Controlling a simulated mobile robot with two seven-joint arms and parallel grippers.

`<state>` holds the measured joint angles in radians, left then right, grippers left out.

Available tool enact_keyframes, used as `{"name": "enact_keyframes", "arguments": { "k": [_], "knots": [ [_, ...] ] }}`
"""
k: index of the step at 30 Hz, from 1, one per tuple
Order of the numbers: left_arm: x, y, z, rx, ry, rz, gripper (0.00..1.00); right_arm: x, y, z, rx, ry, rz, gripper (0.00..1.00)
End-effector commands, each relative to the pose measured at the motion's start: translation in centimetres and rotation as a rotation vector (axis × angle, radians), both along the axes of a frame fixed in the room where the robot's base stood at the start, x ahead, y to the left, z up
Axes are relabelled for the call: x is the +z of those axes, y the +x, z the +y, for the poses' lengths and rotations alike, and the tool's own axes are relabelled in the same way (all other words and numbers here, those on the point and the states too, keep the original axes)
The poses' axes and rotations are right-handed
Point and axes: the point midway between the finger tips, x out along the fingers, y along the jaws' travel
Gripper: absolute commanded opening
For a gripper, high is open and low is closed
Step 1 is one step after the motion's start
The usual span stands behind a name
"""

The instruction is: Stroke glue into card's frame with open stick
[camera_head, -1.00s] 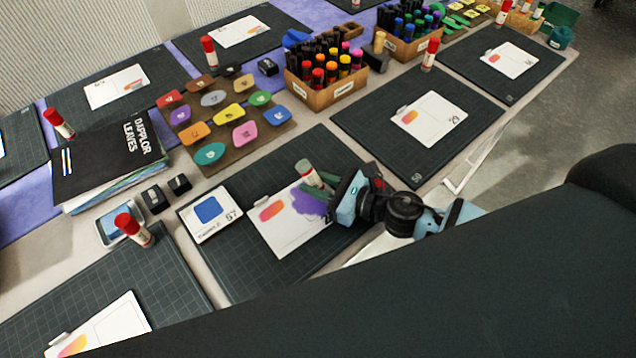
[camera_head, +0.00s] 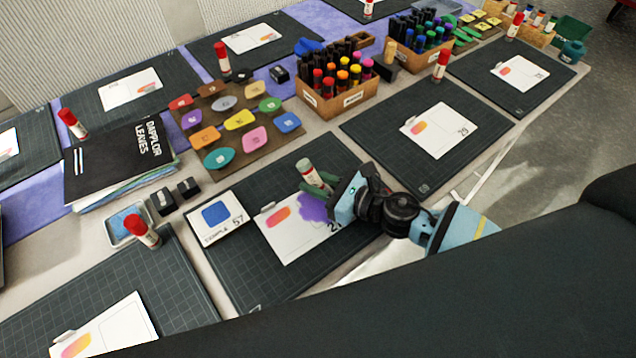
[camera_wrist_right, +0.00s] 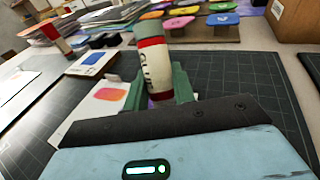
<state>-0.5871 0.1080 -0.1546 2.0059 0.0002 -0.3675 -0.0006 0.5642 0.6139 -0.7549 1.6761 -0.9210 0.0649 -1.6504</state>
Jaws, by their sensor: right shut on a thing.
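My right gripper (camera_head: 318,186) is shut on a glue stick (camera_head: 309,172), held over the near cutting mat. In the right wrist view the glue stick (camera_wrist_right: 155,72) stands between the green fingers, with a red band and a grey-green upper end. The card (camera_head: 290,248) lies on the mat below, with an orange-pink patch on its left and a purple patch beside the gripper. The gripper and stick cover part of the card's right side. Whether the stick touches the card cannot be told. My left gripper is not in view.
An example card (camera_head: 217,218) with a blue square lies left of the card on the same mat (camera_head: 262,285). A red-capped glue stick (camera_head: 142,232) stands by a small tray (camera_head: 113,237). Behind are a palette board (camera_head: 205,165) and a marker box (camera_head: 338,101).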

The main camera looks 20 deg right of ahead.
Motion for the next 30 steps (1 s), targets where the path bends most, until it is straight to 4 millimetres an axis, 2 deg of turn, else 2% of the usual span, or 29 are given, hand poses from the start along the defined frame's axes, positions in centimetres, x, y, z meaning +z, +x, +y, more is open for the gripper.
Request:
{"name": "enact_keyframes", "arguments": {
  "k": [12,21,30],
  "knots": [
    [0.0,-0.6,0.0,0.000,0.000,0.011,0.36,0.1,1.3,0.4,0.000,0.000,0.000,0.06],
    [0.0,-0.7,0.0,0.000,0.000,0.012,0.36,0.1,1.4,0.5,0.001,0.000,0.000,0.06],
    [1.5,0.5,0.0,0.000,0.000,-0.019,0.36,1.7,1.5,0.5,0.001,-0.001,-0.005,0.06]
  ]
}}
